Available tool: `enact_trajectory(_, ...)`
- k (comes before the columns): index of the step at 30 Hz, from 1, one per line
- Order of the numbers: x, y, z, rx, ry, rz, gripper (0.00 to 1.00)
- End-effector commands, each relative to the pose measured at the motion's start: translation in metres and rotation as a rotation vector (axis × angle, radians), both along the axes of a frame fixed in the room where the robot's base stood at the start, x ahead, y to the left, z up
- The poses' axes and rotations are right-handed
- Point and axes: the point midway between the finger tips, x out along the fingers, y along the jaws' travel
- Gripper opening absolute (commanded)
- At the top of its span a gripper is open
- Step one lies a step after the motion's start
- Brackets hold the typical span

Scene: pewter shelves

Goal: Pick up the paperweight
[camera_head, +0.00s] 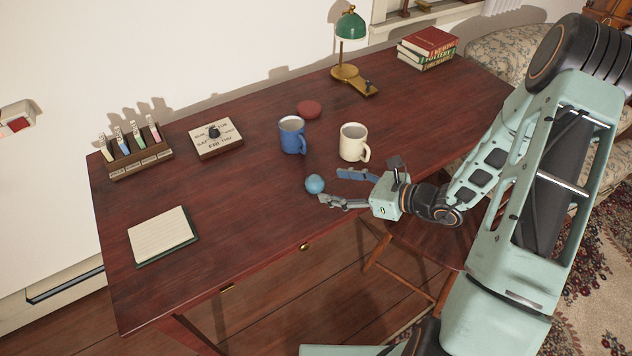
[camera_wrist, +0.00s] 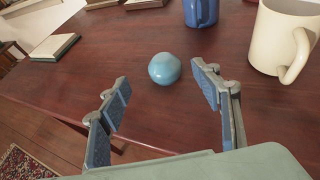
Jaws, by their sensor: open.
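A small round blue object (camera_head: 315,184), which looks like the paperweight, sits on the dark red wooden desk (camera_head: 260,200). In the wrist view this blue ball (camera_wrist: 165,68) lies ahead of my gripper, roughly in line with the gap between the fingers. My gripper (camera_head: 338,187) is open and empty, low over the desk, just right of the ball. In the wrist view both fingers of my gripper (camera_wrist: 163,90) are spread apart. A flat dark red round object (camera_head: 309,109) also lies farther back on the desk.
A blue mug (camera_head: 292,135) and a cream mug (camera_head: 353,142) stand behind the ball; the cream mug is close to my gripper. A notepad (camera_head: 161,236), a lamp (camera_head: 349,45), books (camera_head: 428,47) and a slotted holder (camera_head: 136,152) are farther off. Desk left of the ball is clear.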

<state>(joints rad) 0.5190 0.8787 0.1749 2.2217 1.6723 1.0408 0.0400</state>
Motion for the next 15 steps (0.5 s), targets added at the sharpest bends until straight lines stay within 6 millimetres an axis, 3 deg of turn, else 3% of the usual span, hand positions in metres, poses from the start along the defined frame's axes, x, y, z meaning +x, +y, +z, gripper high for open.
enact_trajectory(15,0.029,0.042,-0.030,-0.002,-0.001,0.004,0.58)
